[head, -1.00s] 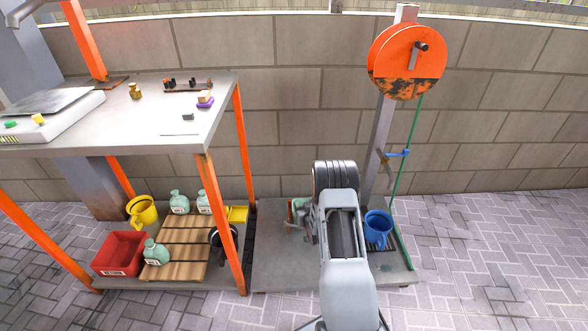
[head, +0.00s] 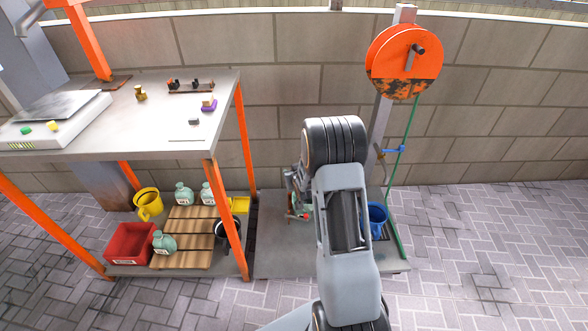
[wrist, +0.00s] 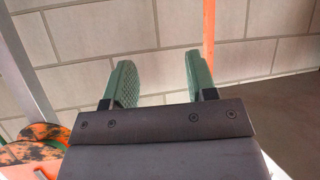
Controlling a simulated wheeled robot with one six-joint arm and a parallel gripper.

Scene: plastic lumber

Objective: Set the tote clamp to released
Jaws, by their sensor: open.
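I cannot make out the tote clamp for certain. A small device with brown, green and red parts (head: 304,216) stands on the grey base plate (head: 275,250), left of my arm. It is partly hidden by my arm, and its setting cannot be read. My gripper (wrist: 160,82) is open and empty in the wrist view. Its two green pads stand apart, with the block wall behind. In the head view my arm hides much of the plate's middle, and I cannot make out the fingertips.
A blue bucket (head: 377,215) stands right of my arm. An orange-legged table (head: 150,125) is at left, with a red bin (head: 130,243) below. Paving at right is clear.

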